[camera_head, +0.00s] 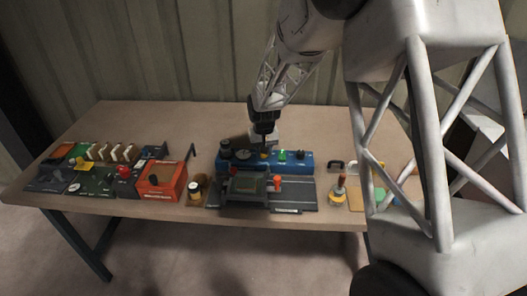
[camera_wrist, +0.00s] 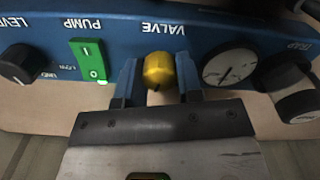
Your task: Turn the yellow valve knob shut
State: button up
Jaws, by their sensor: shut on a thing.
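The yellow valve knob (camera_wrist: 159,70) sits on the blue panel (camera_wrist: 135,38), under the printed word VALVE, in the wrist view. My gripper (camera_wrist: 160,80) has one finger on each side of the knob and is shut on it. In the head view, my gripper (camera_head: 264,142) reaches down to the blue panel (camera_head: 305,162) from above. The knob shows there only as a tiny yellow spot (camera_head: 264,155) below the gripper.
On the panel, a green pump switch (camera_wrist: 90,62) and a black lever knob (camera_wrist: 20,62) are left of the valve. A round gauge (camera_wrist: 229,66) and a trap knob (camera_wrist: 290,88) are right. An orange box (camera_head: 160,181) stands left on the table (camera_head: 130,119).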

jog(key=shift+n, duration=1.3)
jog(key=o, duration=0.6)
jog(key=shift+o, duration=0.2)
jog(key=shift+r, duration=0.1)
jog(key=shift+r, duration=3.85)
